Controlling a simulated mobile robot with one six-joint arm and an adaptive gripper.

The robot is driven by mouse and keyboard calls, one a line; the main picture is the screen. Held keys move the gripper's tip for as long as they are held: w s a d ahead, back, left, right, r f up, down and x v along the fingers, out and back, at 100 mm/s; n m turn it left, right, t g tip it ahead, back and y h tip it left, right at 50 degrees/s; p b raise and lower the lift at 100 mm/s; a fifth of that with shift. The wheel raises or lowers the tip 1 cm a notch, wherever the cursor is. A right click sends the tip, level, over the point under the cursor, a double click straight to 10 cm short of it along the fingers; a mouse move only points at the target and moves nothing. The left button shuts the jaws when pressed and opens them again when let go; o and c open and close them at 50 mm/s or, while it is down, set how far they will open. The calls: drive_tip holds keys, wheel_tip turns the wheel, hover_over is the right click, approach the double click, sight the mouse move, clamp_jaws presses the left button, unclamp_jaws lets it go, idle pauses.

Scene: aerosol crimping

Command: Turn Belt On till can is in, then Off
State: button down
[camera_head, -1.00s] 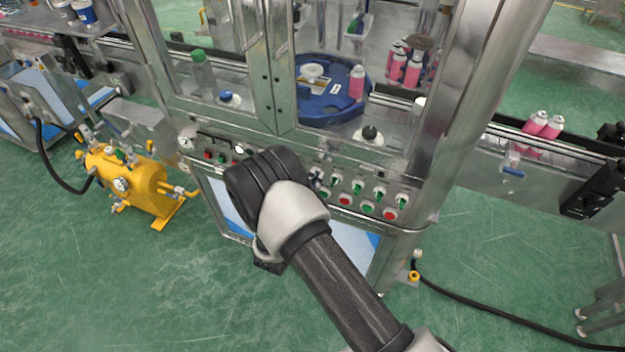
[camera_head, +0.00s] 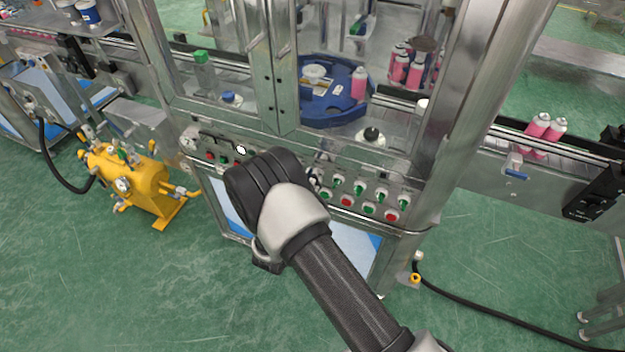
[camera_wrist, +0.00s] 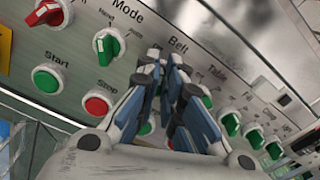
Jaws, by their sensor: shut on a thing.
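The control panel is on the machine front. In the wrist view, the "Belt" label (camera_wrist: 179,46) is just beyond my gripper (camera_wrist: 170,75). The fingers are close together where the knob under that label is; they hide it, so its setting cannot be seen. My gripper is shut on this Belt knob. In the head view my arm's wrist covers this part of the panel. A pink can (camera_head: 358,84) stands at the right of the blue round turntable (camera_head: 330,113) inside the machine. Pink cans (camera_head: 541,126) also stand on the conveyor (camera_head: 580,152) at the right.
The Mode knob (camera_wrist: 109,43), green Start button (camera_wrist: 47,79) and red Stop button (camera_wrist: 97,104) are left of my fingers. More green knobs (camera_wrist: 231,123) are to the right. A yellow tank (camera_head: 130,180) stands on the floor at left; a black hose (camera_head: 490,318) lies at right.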

drive_tip(key=shift+f+n, duration=0.1)
drive_tip(key=shift+n, duration=0.7)
drive_tip(key=c, duration=1.7)
unclamp_jaws()
drive_tip(key=v, duration=1.2)
